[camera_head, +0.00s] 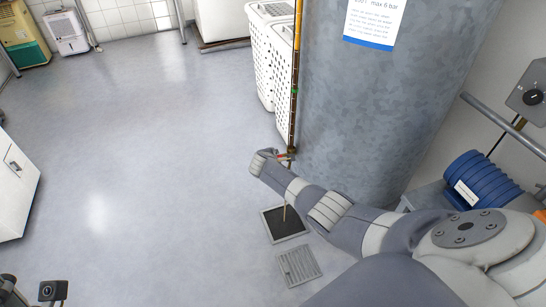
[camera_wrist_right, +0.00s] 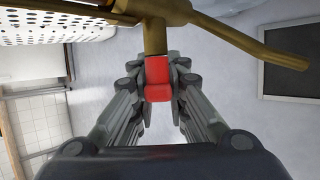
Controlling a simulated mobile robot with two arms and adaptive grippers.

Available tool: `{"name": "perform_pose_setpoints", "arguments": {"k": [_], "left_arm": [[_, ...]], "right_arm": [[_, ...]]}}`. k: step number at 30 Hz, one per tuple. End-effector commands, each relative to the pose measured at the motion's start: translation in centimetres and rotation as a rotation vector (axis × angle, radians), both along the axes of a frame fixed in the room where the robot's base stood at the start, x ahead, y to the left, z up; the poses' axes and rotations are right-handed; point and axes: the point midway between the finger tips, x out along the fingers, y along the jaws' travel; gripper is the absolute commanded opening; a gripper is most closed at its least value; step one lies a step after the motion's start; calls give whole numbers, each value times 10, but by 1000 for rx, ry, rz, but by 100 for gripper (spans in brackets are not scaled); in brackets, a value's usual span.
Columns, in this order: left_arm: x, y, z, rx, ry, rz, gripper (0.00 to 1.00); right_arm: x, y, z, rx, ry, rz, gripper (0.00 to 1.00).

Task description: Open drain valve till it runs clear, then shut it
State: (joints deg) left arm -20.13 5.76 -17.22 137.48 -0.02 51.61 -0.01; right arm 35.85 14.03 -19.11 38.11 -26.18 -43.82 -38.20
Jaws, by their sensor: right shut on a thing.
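The brass drain valve (camera_wrist_right: 158,12) fills the top of the right wrist view, with its spout (camera_wrist_right: 250,42) running off to the right. Its red handle (camera_wrist_right: 158,78) sits between the fingers of my right gripper (camera_wrist_right: 160,100), which is shut on it. In the head view my right gripper (camera_head: 268,160) is at the valve (camera_head: 284,156), low beside the big grey tank (camera_head: 375,100). A thin tan line (camera_head: 285,211) shows over the dark floor drain (camera_head: 271,236); I cannot tell if it is running water or the spout.
A grey slatted grate (camera_head: 298,265) lies in front of the drain. White laundry baskets (camera_head: 266,60) stand behind the pipe (camera_head: 294,90). A blue coiled hose (camera_head: 478,180) is right of the tank.

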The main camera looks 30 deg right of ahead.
Motion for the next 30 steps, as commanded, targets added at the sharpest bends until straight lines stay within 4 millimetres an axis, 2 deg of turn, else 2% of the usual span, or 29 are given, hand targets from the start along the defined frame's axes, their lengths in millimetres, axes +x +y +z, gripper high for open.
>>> {"name": "perform_pose_setpoints", "arguments": {"k": [6,7,9,23,30], "left_arm": [[0,0,0,0,1,0,40],[0,0,0,0,1,0,40],[0,0,0,0,1,0,40],[0,1,1,-2,-4,1,40],[0,0,1,0,-2,1,40]], "right_arm": [[0,0,-1,0,0,0,0],[0,0,-1,0,0,0,19],[0,0,-1,0,0,0,34],[-1,2,2,0,-2,0,35],[-11,11,13,-1,-3,0,35]]}}
